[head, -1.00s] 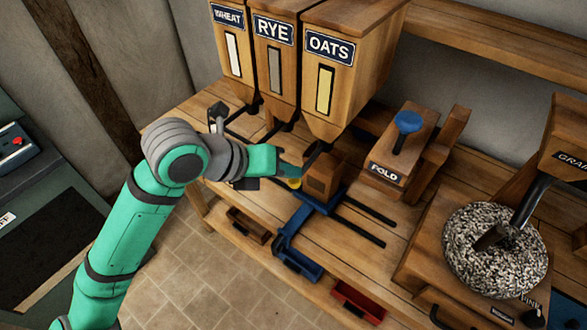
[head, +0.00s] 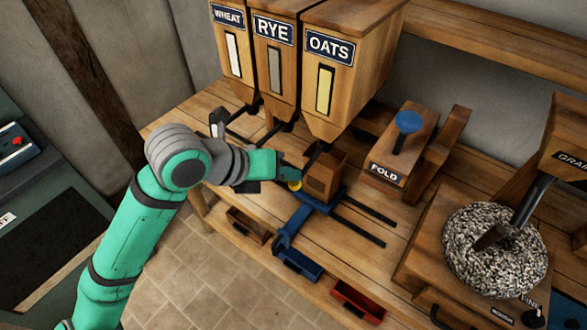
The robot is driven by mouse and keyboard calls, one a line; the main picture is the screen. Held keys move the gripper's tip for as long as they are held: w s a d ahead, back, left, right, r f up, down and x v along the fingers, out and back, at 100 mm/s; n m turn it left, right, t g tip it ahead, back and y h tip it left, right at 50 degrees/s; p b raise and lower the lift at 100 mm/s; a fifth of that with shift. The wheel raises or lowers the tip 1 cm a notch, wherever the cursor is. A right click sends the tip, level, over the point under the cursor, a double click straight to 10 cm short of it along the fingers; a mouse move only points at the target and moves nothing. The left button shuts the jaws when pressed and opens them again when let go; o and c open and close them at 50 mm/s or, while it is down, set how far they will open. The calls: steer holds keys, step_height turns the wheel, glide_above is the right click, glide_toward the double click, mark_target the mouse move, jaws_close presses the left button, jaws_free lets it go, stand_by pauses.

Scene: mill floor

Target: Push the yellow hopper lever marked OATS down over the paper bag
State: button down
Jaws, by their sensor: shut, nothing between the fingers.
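The OATS hopper (head: 345,62) is a wooden bin with a yellow strip window, at the right of three hoppers in the head view. The brown paper bag (head: 322,178) stands upright below its spout, in a blue carriage (head: 315,199). A small yellow piece (head: 295,186), seemingly the OATS lever's end, shows just left of the bag. Most of the lever is hidden. My gripper (head: 291,173) is shut and empty, just above the yellow piece and beside the bag. I cannot tell whether it touches the lever.
The WHEAT (head: 232,50) and RYE (head: 276,55) hoppers stand to the left. A FOLD block (head: 402,150) with a blue knob is right of the bag. Dark rails (head: 362,222) cross the bench. A millstone (head: 495,250) is farther right. Blue and red trays sit below the bench front.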

steer(key=shift+f, duration=0.55)
stand_by(0.6)
steer(key=shift+r, duration=0.15)
stand_by(0.4)
steer(key=shift+r, duration=2.85)
steer(key=shift+r, duration=0.15)
steer(key=shift+r, duration=2.35)
steer(key=shift+d, duration=0.1)
